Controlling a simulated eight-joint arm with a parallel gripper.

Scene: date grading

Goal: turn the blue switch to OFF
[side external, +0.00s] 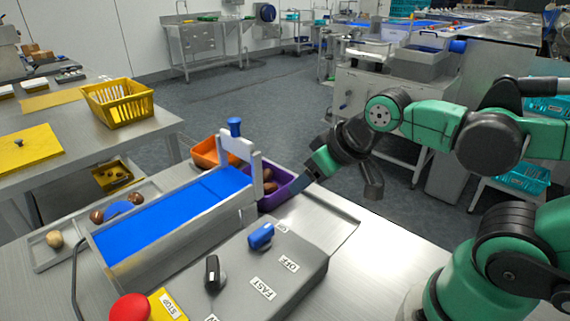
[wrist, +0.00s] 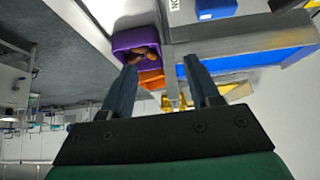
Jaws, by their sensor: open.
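The blue switch (side external: 261,236) is a knob on top of the grey control box (side external: 225,270). Its long handle lies roughly toward a small, hard-to-read label at its upper right. The OFF label (side external: 289,263) is below and to the right of it. My gripper (side external: 301,187) is above and behind the switch, near the purple bin, and apart from the switch. In the wrist view, its two fingers (wrist: 163,88) are spread with nothing between them. A blue block (wrist: 212,9) at the top edge there looks like the switch, partly cut off.
A black knob (side external: 212,272) with a FAST label and a red stop button (side external: 130,307) share the control box area. The blue conveyor (side external: 170,225) with a blue-knobbed gate (side external: 240,150) stands behind. Purple (side external: 277,197) and orange (side external: 205,153) bins stand at its end.

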